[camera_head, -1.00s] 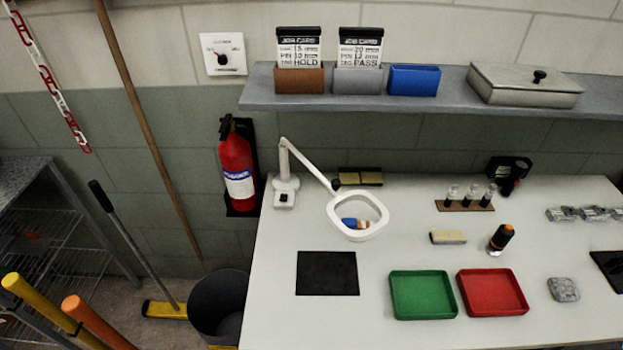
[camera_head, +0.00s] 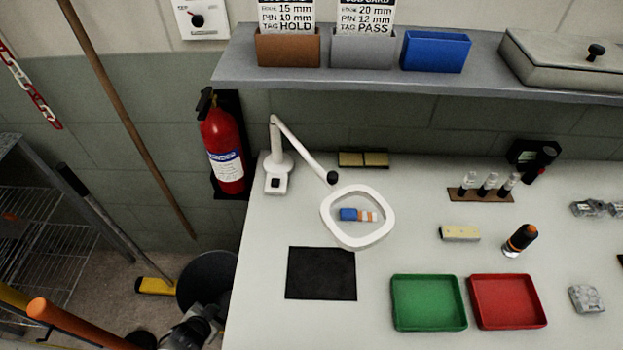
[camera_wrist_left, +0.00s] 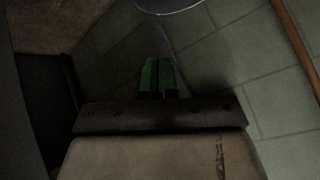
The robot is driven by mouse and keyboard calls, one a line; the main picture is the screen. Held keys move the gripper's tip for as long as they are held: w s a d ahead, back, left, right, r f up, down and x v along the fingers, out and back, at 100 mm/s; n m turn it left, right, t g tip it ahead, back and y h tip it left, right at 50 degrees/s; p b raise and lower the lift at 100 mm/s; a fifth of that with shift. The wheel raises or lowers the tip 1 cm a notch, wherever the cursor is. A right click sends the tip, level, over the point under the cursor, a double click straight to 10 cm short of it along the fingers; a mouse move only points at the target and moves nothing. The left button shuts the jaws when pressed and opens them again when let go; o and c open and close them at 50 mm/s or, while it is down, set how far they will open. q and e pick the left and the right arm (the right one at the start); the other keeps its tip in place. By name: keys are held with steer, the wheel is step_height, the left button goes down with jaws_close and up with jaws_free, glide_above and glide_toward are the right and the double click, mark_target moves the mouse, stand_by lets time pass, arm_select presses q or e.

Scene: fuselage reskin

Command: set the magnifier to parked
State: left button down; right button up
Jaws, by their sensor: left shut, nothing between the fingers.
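The magnifier (camera_head: 326,218) is a white ring lens on a jointed white arm, with its base (camera_head: 277,184) at the bench's back left corner. Its lens is swung out to the right of the base, over the bench. A small blue, white and orange item (camera_head: 358,215) shows through the lens. My left gripper (camera_wrist_left: 158,76) shows in the left wrist view with its green fingertips together and empty, over floor and wall tiles, away from the magnifier. My right gripper is not in view.
A black mat (camera_head: 321,273), a green tray (camera_head: 428,302) and a red tray (camera_head: 508,301) lie on the bench. A shelf (camera_head: 290,80) overhangs the back.

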arm_select(q)
steer(key=w+d+r+m+t+h+b, duration=0.1)
steer(key=w+r+m+t+h+b, duration=0.3)
steer(key=w+r, duration=1.15)
steer(key=w+d+r+m+t+h, duration=0.1)
steer(key=w+d+r+m+h, duration=0.15)
steer(key=r, duration=0.35)
steer(key=w+d+r+m+t+h, duration=0.1)
steer(key=d+r+m+h, duration=0.1)
steer(key=r+m, duration=0.25)
steer(key=s+d+r+m+g+h+b, duration=0.2)
steer(key=s+d+r+m+g+h, duration=0.3)
steer(key=r+m, duration=0.35)
steer(key=s+d+r+m+g+h+b, duration=0.2)
steer(key=s+d+r+m+g+h, duration=0.15)
steer(key=s+d+r+m, duration=0.45)
steer(key=w+d+n+p, duration=0.1)
steer(key=w+d+p, duration=0.3)
steer(key=w+d, duration=0.3)
steer(key=d+g, duration=0.1)
steer(key=d, duration=0.1)
steer(key=shift+d+y, duration=0.3)
steer(key=shift+d, duration=0.1)
steer(key=shift+n, duration=0.25)
